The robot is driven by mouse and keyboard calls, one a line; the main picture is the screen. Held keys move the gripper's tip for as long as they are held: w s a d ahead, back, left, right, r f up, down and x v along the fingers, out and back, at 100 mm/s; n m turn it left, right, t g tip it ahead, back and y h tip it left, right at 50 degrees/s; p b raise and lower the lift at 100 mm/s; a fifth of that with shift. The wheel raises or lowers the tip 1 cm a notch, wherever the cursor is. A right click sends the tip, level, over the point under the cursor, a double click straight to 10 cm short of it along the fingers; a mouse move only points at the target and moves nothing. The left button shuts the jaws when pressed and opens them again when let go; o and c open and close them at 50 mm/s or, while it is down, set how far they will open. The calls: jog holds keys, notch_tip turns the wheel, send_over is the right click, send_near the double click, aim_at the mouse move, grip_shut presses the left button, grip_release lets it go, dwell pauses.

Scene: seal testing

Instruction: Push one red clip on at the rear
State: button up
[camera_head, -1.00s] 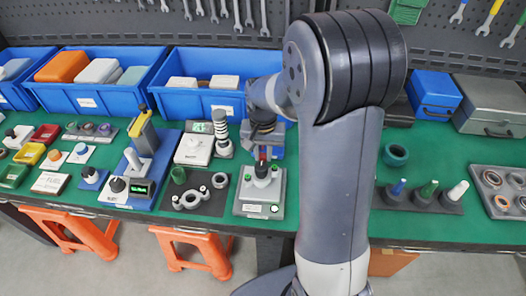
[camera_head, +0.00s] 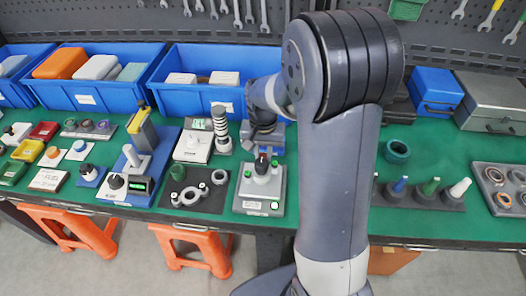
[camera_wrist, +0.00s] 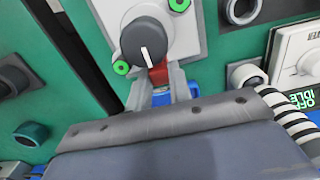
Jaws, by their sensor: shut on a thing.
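A light grey test fixture (camera_head: 262,206) stands on the bench with a black knob (camera_head: 262,163) on top and green-ringed posts. In the wrist view the black knob (camera_wrist: 146,42) with a white line sits above the fixture's pale plate (camera_wrist: 185,45). My gripper (camera_wrist: 160,86) is shut on a red clip (camera_wrist: 158,75), which lies close against the knob's edge; I cannot tell whether it touches or is seated. In the head view my gripper (camera_head: 266,136) is behind the fixture, and my arm partly hides that area.
A striped black and white column (camera_head: 221,130) and a white meter (camera_head: 193,146) stand left of my gripper. A blue bin (camera_head: 190,103) is behind. A dark plate with rings (camera_head: 187,200) lies to the left.

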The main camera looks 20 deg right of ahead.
jog(key=shift+f+b, duration=0.45)
jog(key=shift+f, duration=0.25)
jog(key=o, duration=1)
jog(key=shift+r, duration=0.15)
jog(key=shift+r+p, duration=2.85)
jog(key=shift+r, duration=0.6)
jog(key=shift+f, duration=0.15)
notch_tip(320, 180, down, 7)
jog(key=b, duration=0.6)
jog(key=shift+r, duration=0.2)
